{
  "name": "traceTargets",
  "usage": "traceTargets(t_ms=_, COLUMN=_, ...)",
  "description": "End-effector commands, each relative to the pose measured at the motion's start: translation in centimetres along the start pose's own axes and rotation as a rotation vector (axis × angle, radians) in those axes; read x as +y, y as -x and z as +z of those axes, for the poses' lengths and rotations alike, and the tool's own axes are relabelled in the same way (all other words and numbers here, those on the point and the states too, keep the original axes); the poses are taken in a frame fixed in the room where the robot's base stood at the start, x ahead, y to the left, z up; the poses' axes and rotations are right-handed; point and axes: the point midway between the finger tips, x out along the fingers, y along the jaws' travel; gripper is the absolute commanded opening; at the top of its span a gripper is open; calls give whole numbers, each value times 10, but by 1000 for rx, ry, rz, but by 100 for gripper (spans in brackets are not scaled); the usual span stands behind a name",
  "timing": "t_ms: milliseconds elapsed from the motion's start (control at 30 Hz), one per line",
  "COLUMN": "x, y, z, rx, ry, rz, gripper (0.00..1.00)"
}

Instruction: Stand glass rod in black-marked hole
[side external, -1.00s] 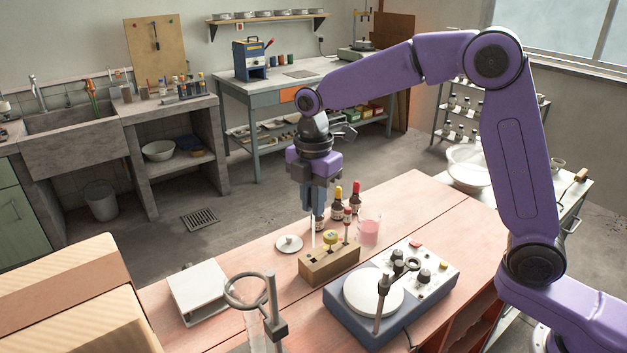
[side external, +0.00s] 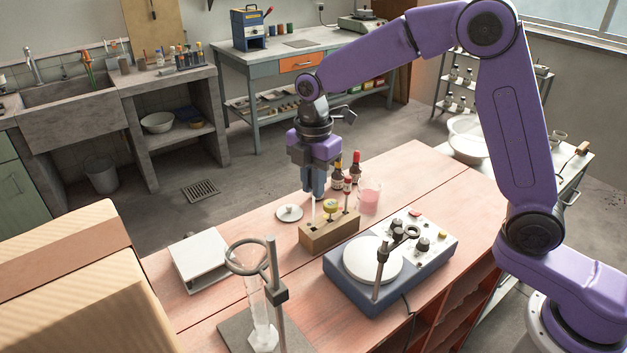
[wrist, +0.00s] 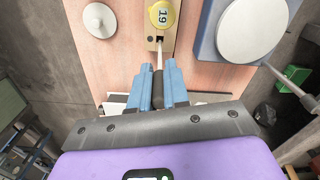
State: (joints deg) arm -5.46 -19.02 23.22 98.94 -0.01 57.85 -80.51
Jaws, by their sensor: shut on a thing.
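My gripper (side external: 313,194) points straight down and is shut on the pale, thin glass rod (side external: 313,209). The rod hangs upright below the fingers, over the left end of a wooden block (side external: 330,236) on the bench. In the wrist view the rod (wrist: 159,58) runs from between the blue fingers (wrist: 158,88) to a black square mark (wrist: 159,39) on the block. Its lower end appears at the near edge of this mark; I cannot tell whether it is inside a hole. A yellow-topped piece (side external: 330,205) stands in the block beside the rod.
A blue-grey stirrer (side external: 390,265) stands right of the block. A white box (side external: 200,262), a small round lid (side external: 289,212) and a ring stand (side external: 275,295) are left and in front.

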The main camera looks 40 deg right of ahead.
Motion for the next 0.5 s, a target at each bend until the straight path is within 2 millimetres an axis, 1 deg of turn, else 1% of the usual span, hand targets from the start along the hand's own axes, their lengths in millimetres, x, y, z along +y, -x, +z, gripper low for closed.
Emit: traceTargets(t_ms=500, x=0, y=-6, z=0, rx=0, ry=0, rz=0, gripper=0)
